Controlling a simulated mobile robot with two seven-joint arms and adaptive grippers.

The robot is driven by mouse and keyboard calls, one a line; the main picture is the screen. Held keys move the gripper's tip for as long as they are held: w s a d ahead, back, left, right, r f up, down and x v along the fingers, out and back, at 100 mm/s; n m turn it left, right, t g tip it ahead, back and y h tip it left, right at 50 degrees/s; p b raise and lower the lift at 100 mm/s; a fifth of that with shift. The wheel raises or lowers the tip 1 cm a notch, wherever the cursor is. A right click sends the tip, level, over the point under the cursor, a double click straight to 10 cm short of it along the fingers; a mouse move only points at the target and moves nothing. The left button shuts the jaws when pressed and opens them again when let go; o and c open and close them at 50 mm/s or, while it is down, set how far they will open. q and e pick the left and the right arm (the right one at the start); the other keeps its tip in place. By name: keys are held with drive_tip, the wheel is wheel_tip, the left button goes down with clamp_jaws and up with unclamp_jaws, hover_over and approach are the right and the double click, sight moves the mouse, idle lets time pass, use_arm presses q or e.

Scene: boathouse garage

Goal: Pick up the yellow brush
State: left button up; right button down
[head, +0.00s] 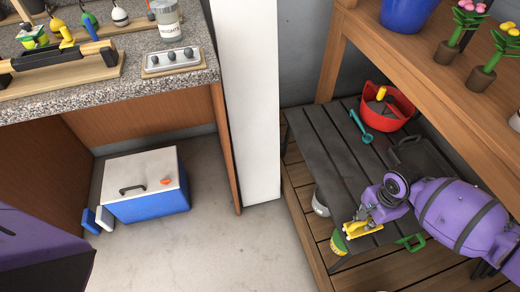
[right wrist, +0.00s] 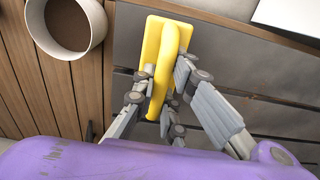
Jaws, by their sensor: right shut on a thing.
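The yellow brush (head: 362,231) is at the near end of the dark slatted low table (head: 325,150) in the head view. In the right wrist view the yellow brush (right wrist: 153,40) shows a flat plate with a raised handle along it. My right gripper (head: 372,211) is shut on its handle. In the right wrist view, the fingers of the right gripper (right wrist: 165,80) lie on both sides of the handle. Whether the brush touches the table is hard to tell. My left gripper is out of view.
A white pot (right wrist: 68,28) with brown contents is beside the table. A green and yellow item (head: 338,241) is close to the brush. A red bucket (head: 388,108), a teal scoop (head: 361,127) and a dark tray (head: 418,158) are further back. A wooden shelf (head: 430,82) overhangs.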

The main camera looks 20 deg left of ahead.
sight(369, 220)
drive_tip(key=shift+r, duration=0.15)
drive_tip(key=shift+r, duration=0.25)
wheel_tip(369, 220, up, 3)
drive_tip(key=shift+f+p, duration=0.1)
drive_tip(key=shift+p, duration=0.55)
drive_tip(key=s+a+r+p, duration=0.4)
drive_tip(key=s+r, duration=0.5)
drive_tip(key=s, duration=0.4)
drive_tip(key=shift+a+r, duration=0.25)
drive_tip(key=shift+a, duration=0.1)
drive_tip(key=c, duration=2.5)
unclamp_jaws()
drive_tip(key=shift+s, duration=0.1)
clamp_jaws()
